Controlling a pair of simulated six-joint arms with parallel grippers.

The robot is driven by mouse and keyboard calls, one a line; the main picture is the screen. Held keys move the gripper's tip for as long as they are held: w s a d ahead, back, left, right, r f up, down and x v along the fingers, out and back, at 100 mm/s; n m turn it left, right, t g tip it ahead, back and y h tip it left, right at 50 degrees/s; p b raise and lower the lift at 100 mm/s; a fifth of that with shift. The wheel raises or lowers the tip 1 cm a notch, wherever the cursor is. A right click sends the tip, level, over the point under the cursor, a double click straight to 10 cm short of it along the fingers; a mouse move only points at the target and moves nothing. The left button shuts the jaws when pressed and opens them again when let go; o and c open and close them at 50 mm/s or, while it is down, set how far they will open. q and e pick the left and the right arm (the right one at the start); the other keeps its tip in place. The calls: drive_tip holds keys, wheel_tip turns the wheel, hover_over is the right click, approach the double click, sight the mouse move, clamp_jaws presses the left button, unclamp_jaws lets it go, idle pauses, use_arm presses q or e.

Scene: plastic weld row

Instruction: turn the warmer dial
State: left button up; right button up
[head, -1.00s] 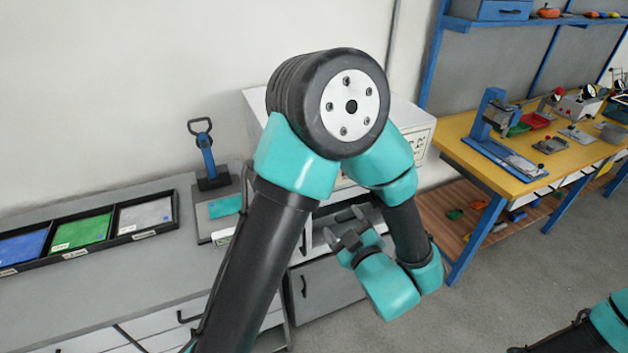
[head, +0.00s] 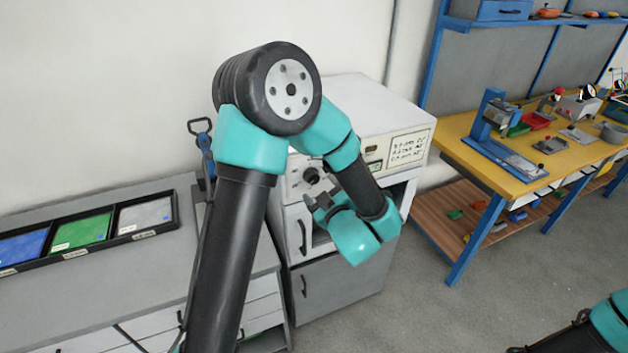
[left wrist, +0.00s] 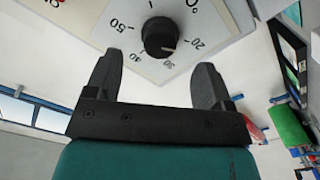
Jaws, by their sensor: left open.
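The warmer (head: 375,110) is a white cabinet against the wall in the head view, partly hidden behind my left arm. Its black dial (head: 311,175) is on the front panel. In the left wrist view the dial (left wrist: 160,36) sits on a white plate marked with numbers such as 20, 30 and 50. My left gripper (head: 322,205) is open, just in front of the dial and a little below it. In the left wrist view its two fingers (left wrist: 155,82) point toward the plate, one to each side below the dial, with nothing between them.
A grey bench (head: 60,285) on the left carries a tray of blue, green and grey sections (head: 125,238). A yellow workbench (head: 460,150) with tools stands on the right. Open floor (head: 450,320) lies in front of it.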

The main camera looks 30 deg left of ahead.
sight(314, 180)
use_arm(q)
drive_tip(key=x, duration=0.5)
drive_tip(key=c, duration=0.9)
drive_tip(key=shift+c, duration=0.2)
drive_tip(key=shift+m, duration=0.4)
drive_tip(key=m, duration=0.5)
drive_tip(key=shift+d, duration=0.1)
drive_tip(key=m, duration=0.6)
